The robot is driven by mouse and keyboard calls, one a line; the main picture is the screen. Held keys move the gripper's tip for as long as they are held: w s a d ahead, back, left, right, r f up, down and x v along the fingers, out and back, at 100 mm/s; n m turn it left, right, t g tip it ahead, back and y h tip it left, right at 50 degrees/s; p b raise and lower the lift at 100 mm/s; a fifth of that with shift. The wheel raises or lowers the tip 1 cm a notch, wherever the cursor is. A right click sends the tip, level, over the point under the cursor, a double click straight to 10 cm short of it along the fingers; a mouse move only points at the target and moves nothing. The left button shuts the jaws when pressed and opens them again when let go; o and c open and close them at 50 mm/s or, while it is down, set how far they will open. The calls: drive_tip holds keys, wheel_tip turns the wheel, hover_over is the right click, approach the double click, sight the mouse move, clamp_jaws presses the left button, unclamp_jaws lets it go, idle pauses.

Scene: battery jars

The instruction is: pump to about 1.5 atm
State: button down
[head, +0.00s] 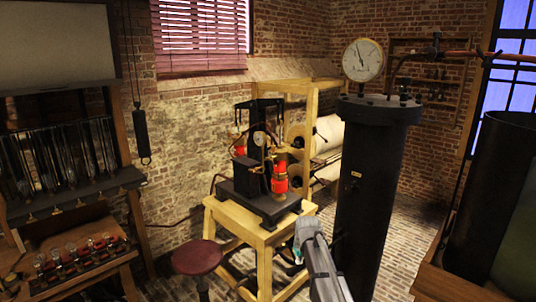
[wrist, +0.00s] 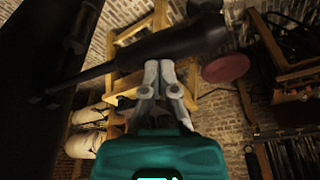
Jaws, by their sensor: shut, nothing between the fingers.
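A tall black cylinder (head: 375,180) stands right of centre in the head view. A round white dial gauge (head: 362,60) is fixed on its top, with its needle pointing up and slightly left; its numbers are too small to read. In the wrist view my gripper (wrist: 159,66) is shut and empty. Its fingertips appear against a long black object (wrist: 180,42) with a thin rod running left; I cannot tell whether they touch it. My grey arm (head: 318,265) shows at bottom centre of the head view, and its fingertips are not clear there.
A black apparatus with red cylinders (head: 279,179) stands on a wooden table (head: 262,237). A red stool (head: 198,257) is left of it; it also shows in the wrist view (wrist: 225,67). A bench with jars (head: 70,262) is at left. A large dark vessel (head: 497,200) is at right.

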drive_tip(key=shift+r+p, duration=1.9)
drive_tip(key=shift+r, duration=0.4)
drive_tip(key=shift+f, duration=0.2)
wheel_tip(320, 180, down, 15)
drive_tip(key=b, duration=1.5)
wheel_tip(320, 180, up, 15)
drive_tip(key=p, duration=1.5)
drive_tip(key=shift+r, duration=0.15)
wheel_tip(320, 180, up, 4)
drive_tip(key=p, duration=0.4)
